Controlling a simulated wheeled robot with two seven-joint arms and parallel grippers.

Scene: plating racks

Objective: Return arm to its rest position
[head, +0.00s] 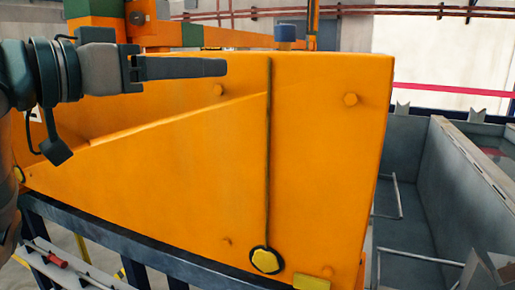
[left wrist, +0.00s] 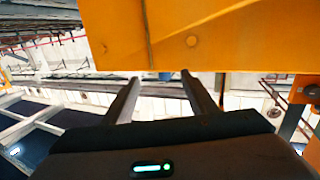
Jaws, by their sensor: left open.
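My left gripper (head: 215,67) comes in from the left in the head view, in front of the upper part of a large orange machine panel (head: 325,160). In the left wrist view its two fingers (left wrist: 158,92) stand apart with nothing between them. The orange panel (left wrist: 210,35) fills the top of that view, beyond the fingertips. I cannot tell how wide the gap between fingertips and panel is. My right gripper does not show.
Grey open tanks (head: 420,190) with a metal bar inside stand to the right of the panel. A dark blue rail (head: 150,255) runs below the panel. A red-handled tool (head: 55,261) lies on a grey ledge at lower left. Pipes run along the back wall.

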